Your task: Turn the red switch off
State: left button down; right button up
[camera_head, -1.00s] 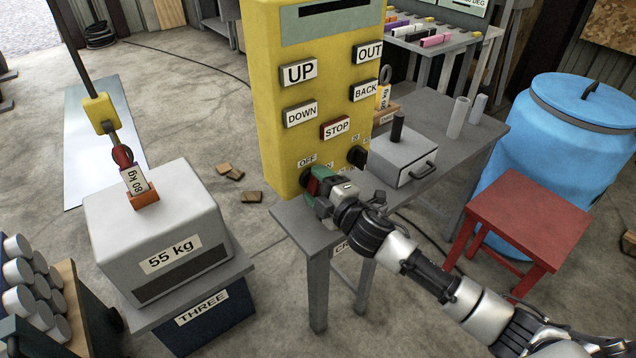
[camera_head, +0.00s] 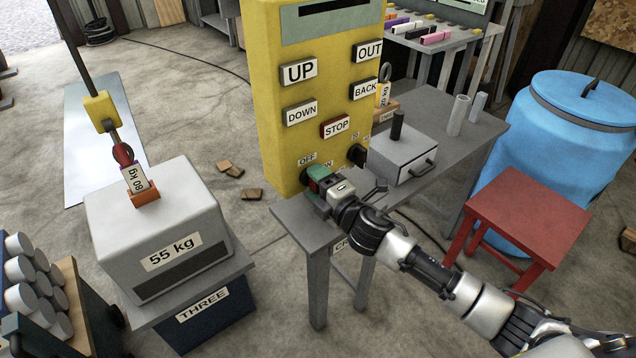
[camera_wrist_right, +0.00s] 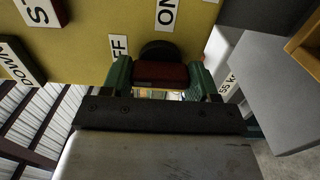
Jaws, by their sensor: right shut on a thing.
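The yellow control panel (camera_head: 322,95) carries a red switch low on its front, between OFF and ON labels. In the right wrist view the switch shows as a dark red block (camera_wrist_right: 160,74) on a round black base (camera_wrist_right: 160,50). My right gripper (camera_head: 316,182) is at the panel, and its two green fingers are shut on the switch, one on each side. In the head view the gripper covers the switch. The OFF label (camera_head: 307,159) stands just above it; the ON label is partly hidden. I cannot tell which label the switch points to. My left gripper is not in view.
A second black knob (camera_head: 357,155) sits close to the right of the switch. A grey box with a handle (camera_head: 403,155) stands on the grey table (camera_head: 440,105) beside the panel. A red stool (camera_head: 528,215) and a blue barrel (camera_head: 570,150) stand right of my arm.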

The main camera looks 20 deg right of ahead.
jog(key=o, duration=0.9)
jog(key=b+v, duration=0.2)
jog(key=v, duration=0.8)
jog(key=shift+s+d+b, duration=0.15)
jog(key=shift+s+b, duration=0.15)
jog(key=shift+s, duration=0.1)
